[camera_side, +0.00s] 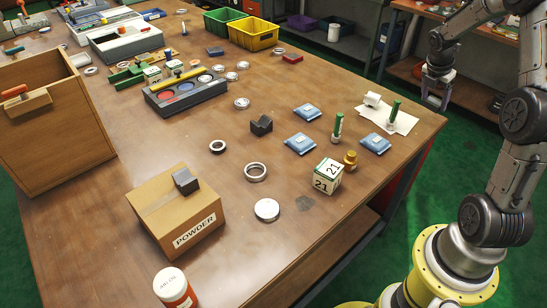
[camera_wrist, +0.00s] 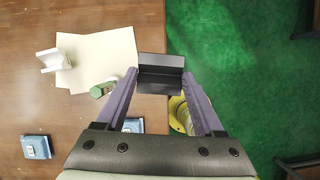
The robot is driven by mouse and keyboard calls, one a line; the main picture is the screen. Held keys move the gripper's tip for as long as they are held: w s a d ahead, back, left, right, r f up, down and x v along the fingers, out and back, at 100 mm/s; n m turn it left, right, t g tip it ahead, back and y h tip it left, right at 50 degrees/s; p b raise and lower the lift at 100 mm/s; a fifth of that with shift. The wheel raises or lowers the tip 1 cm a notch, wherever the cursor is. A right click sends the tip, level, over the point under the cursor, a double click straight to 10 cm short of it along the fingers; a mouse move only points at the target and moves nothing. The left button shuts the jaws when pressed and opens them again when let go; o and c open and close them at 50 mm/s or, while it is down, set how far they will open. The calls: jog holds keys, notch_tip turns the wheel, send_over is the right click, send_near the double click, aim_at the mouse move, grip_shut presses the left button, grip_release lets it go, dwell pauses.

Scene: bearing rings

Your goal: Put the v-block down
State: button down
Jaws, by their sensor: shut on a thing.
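My gripper (camera_side: 436,98) is beyond the right edge of the table in the side view, raised in the air. In the wrist view my gripper (camera_wrist: 160,78) is shut on a dark grey v-block (camera_wrist: 160,66), with a fingertip at each end. From above, the v-block overlaps the table's edge, partly in front of the green floor. The held v-block is hard to make out in the side view. A similar dark block (camera_side: 261,125) sits mid-table, and another (camera_side: 185,181) rests on the powder box (camera_side: 165,222).
White paper (camera_side: 396,122) near the table's right end bears a white block (camera_side: 372,99) and a green cylinder (camera_side: 394,111). Blue packets (camera_side: 375,143), a numbered cube (camera_side: 327,176) and a brass part (camera_side: 350,160) stand nearby. Bare wood (camera_side: 325,235) shows at the front edge.

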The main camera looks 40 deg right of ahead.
jog(key=shift+a+r+n+t, duration=0.15)
jog(key=shift+n+t, duration=0.15)
jog(key=shift+n, duration=0.3)
jog(key=w+a+r+n+t+y, duration=0.1)
jog(key=w+a+r+n+t, duration=0.15)
jog(key=w+a+n, duration=0.8)
jog(key=w+a+r+n+t+y, duration=0.3)
jog(key=w+a, duration=0.8)
jog(key=a, duration=1.1)
jog(key=s+a+r+n+y, duration=0.1)
jog(key=s+a+r+n, duration=0.15)
jog(key=a, duration=0.95)
jog(key=s+a+r+n+g+y, duration=0.1)
jog(key=s+a+n, duration=0.3)
jog(key=a, duration=0.8)
jog(key=s+a+r+n, duration=0.1)
jog(key=s+a+n, duration=0.2)
jog(key=a, duration=0.9)
send_near(152, 204)
jog(key=shift+w+f, duration=0.6)
jog(key=shift+w, duration=0.2)
jog(key=shift+w+a+f, duration=0.15)
jog(key=shift+w+f, duration=0.05)
jog(key=shift+f, duration=0.1)
jog(key=shift+w+a+f, duration=0.15)
jog(key=shift+f, duration=1.6)
